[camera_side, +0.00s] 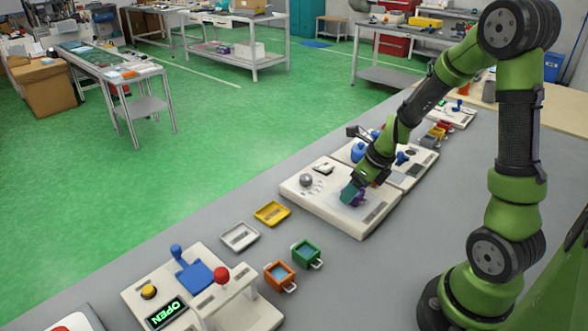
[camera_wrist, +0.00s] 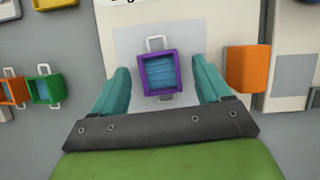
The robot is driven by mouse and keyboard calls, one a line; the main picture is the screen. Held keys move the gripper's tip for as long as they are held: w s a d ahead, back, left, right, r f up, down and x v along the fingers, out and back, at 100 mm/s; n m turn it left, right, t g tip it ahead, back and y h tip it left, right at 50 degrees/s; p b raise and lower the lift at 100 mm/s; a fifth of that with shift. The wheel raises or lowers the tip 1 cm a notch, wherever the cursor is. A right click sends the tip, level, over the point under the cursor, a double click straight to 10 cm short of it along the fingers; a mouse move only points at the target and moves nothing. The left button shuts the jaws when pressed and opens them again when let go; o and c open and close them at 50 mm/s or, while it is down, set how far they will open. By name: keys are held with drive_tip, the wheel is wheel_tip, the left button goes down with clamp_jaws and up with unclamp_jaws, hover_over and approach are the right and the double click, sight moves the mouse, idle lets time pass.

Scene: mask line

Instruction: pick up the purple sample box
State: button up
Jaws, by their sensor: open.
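The purple sample box (camera_wrist: 145,74) sits on a pale grey square of the white station in the wrist view. It has a light blue inside and white handles at its far and near sides. My gripper (camera_wrist: 162,78) has its two teal fingers apart, one on each side of the box. Gaps show between the fingers and the box walls. In the side view my gripper (camera_side: 351,192) is low over the station, and the purple box (camera_side: 359,199) shows only partly behind the fingers.
A white station (camera_side: 335,219) with a grey ball lies under my gripper. An orange block (camera_wrist: 247,68) is right of the right finger. Green (camera_side: 306,253) and orange (camera_side: 279,275) boxes and yellow (camera_side: 272,213) and white (camera_side: 239,236) trays stand apart on the grey table. An OPEN sign (camera_side: 166,312) is at front left.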

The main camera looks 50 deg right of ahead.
drive_tip(key=c, duration=1.2)
